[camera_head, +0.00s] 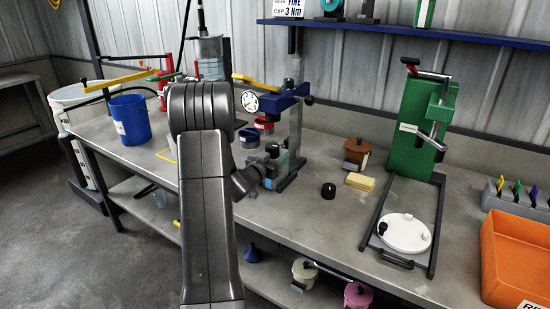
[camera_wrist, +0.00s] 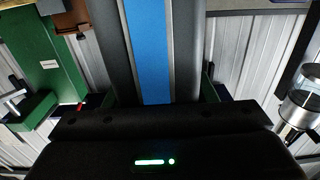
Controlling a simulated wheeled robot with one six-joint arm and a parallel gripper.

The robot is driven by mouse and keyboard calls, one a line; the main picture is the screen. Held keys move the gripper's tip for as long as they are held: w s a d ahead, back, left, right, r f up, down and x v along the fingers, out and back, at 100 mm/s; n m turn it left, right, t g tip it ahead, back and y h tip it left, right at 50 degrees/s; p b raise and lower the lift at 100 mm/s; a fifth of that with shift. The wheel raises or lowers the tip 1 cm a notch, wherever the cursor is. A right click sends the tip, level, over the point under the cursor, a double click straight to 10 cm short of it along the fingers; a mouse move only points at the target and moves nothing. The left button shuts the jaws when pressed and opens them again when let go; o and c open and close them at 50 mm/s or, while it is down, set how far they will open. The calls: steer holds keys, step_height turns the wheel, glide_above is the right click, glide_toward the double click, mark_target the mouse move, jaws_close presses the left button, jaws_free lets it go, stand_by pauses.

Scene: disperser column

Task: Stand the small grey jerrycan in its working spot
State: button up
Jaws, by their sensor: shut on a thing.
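My gripper (camera_wrist: 160,125) shows in the wrist view as a dark housing with green lights; its fingertips are hidden. A grey body with a bright blue band, seemingly the small grey jerrycan (camera_wrist: 154,50), fills the upper middle right against the housing, and my gripper is shut on it. Its outline is cut off by the frame, so its tilt cannot be told. In the head view my arm hides both gripper and jerrycan. A yellow outline on the bench (camera_head: 166,155) is partly hidden.
A blue stand with a gauge (camera_head: 294,130) stands right of my arm. A green press (camera_head: 410,125) is farther right, with an orange tray (camera_head: 515,260) at the edge. A blue bucket (camera_head: 131,120) stands at the left.

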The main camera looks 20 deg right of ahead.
steer(key=shift+w+d, duration=0.15)
steer(key=shift+d, duration=0.05)
steer(key=o, duration=1.4)
steer(key=b+v, duration=0.1)
steer(key=v, duration=1.3)
steer(key=shift+d, duration=0.1)
steer(key=shift+d, duration=0.1)
steer(key=p+x, duration=0.1)
steer(key=x, duration=1.1)
steer(key=shift+w+d, duration=0.25)
steer(key=shift+w, duration=0.05)
